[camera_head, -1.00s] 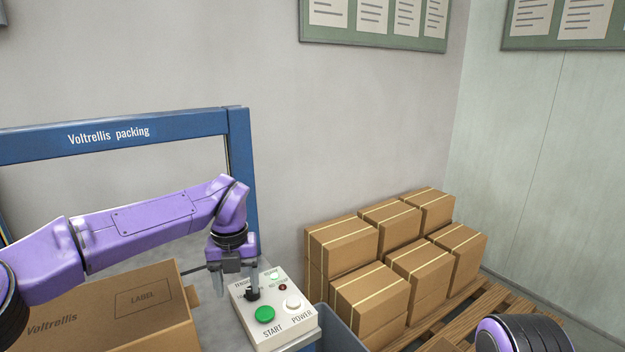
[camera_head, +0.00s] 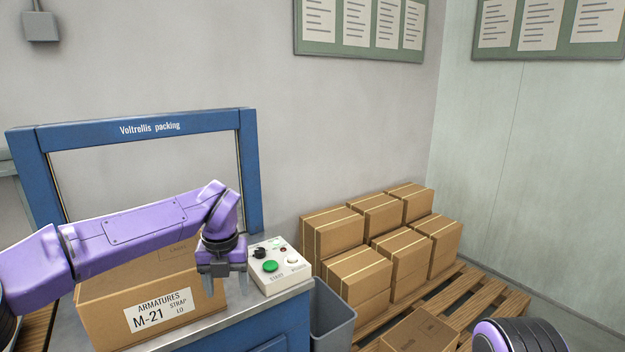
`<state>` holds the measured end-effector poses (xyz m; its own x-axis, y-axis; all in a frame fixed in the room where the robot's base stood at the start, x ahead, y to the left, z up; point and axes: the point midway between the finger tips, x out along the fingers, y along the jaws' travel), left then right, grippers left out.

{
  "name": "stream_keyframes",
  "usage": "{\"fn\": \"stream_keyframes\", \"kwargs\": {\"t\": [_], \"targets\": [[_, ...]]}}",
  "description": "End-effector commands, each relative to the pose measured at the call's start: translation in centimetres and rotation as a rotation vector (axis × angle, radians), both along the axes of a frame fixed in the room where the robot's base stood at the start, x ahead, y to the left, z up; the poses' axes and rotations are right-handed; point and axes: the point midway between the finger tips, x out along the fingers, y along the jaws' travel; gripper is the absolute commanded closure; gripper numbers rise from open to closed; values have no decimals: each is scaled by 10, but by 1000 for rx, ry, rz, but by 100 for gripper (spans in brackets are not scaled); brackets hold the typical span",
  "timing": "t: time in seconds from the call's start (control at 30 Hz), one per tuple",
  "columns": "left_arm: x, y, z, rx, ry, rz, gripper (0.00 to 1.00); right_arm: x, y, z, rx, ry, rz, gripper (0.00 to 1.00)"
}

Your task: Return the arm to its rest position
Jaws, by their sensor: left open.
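My left arm comes in from the left, and its gripper (camera_head: 222,284) points down, open and empty. It hangs in front of the right end of a labelled cardboard box (camera_head: 110,318) on the packing bench, left of the control panel (camera_head: 279,265). The gripper and forearm hide part of the box; I cannot tell if the fingers touch it. The panel has a green button, a white button and a black knob. My right arm shows only as a purple and black part at the bottom right; its gripper is out of view.
A blue packing frame (camera_head: 248,170) stands over the bench (camera_head: 262,321). A grey bin (camera_head: 331,322) stands right of the bench. Stacked cartons (camera_head: 358,279) sit on a wooden pallet (camera_head: 480,302), with another box (camera_head: 418,333) in front. Open space lies above the panel.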

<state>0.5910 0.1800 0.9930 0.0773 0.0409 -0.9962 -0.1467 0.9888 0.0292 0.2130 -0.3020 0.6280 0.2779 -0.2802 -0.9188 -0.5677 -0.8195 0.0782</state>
Motion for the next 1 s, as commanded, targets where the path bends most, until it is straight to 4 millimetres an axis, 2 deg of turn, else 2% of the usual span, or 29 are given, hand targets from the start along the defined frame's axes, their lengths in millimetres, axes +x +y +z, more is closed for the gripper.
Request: {"fn": "stream_keyframes", "kwargs": {"t": [0.17,0.3,0.37,0.47,0.57,0.67,0.77,0.8,0.87,0.9,1.0], "targets": [[9,9,-18,144,-82,-141,35,1,0,0,0,-2,0,28],[13,18,-45,318,-135,-306,35,1,0,0,0,-2,0,28],[12,21,-63,414,-149,-410,35,1,0,0,0,-2,0,28],[6,26,-103,590,-158,-633,35,0,0,0,0,-1,0,28],[-10,28,-148,747,-143,-900,35,0,0,0,-1,-1,0,28],[-40,29,-200,873,-102,-1218,35,0,0,0,-1,-1,0,28],[-94,31,-260,942,-37,-1604,35,0,0,0,0,-1,0,28],[-122,34,-283,944,-7,-1765,35,0,0,0,0,-1,0,28],[-168,42,-312,918,43,-1990,35,1,0,0,0,-1,0,28],[-200,48,-328,884,77,-2128,35,0,0,0,0,-1,0,28],[-277,70,-352,764,164,-2400,35,0,0,0,0,-1,0,28]]}}
